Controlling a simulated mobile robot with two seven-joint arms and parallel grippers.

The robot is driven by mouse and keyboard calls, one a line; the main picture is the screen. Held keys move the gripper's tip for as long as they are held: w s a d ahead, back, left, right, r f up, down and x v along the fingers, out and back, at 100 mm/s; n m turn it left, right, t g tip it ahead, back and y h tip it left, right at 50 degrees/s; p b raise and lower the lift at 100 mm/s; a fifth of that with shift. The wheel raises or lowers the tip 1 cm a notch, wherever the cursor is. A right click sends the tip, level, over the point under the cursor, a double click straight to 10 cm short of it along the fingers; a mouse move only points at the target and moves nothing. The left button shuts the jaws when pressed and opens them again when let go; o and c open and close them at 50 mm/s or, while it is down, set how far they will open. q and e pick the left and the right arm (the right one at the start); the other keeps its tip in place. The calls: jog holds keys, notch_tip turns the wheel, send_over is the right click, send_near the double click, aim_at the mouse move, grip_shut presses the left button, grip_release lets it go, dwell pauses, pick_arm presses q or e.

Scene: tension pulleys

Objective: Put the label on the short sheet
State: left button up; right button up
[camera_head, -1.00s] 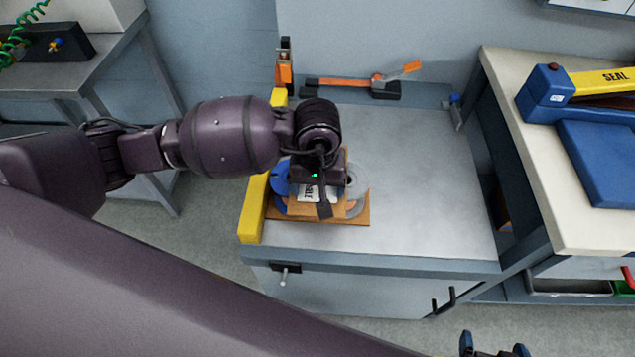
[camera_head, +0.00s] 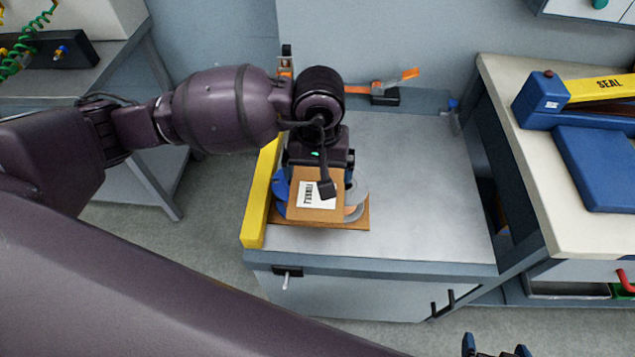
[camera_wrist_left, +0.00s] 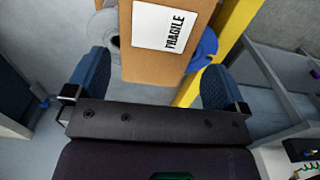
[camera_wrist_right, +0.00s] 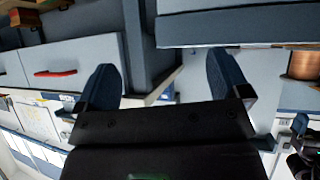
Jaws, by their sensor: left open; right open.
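The white label (camera_head: 317,195), printed FRAGILE, lies flat on a brown cardboard piece (camera_head: 327,215). The label (camera_wrist_left: 163,24) and the cardboard (camera_wrist_left: 150,68) also show in the left wrist view. I cannot tell whether this cardboard is the short sheet. My left gripper (camera_wrist_left: 155,75) is open and empty; the cardboard's near end appears between its fingers, seemingly apart from them. In the head view its fingers are largely hidden by the wrist. My right gripper (camera_head: 496,350) is open and empty, low at the picture's bottom edge; its fingers (camera_wrist_right: 162,75) show in its wrist view.
A blue disc (camera_head: 281,188) and a grey disc (camera_head: 357,193) stick out beneath the cardboard, above a brown board (camera_head: 352,222). A yellow bar (camera_head: 255,210) runs along the left edge. The grey tabletop (camera_head: 430,190) is clear on the right. A sealer (camera_head: 545,103) stands on the right bench.

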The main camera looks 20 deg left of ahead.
pick_arm(q)
notch_tip(320, 180, up, 5)
pick_arm(e)
jog(key=shift+s+f, duration=0.1)
jog(key=shift+s, duration=0.2)
jog(key=shift+w, duration=0.1)
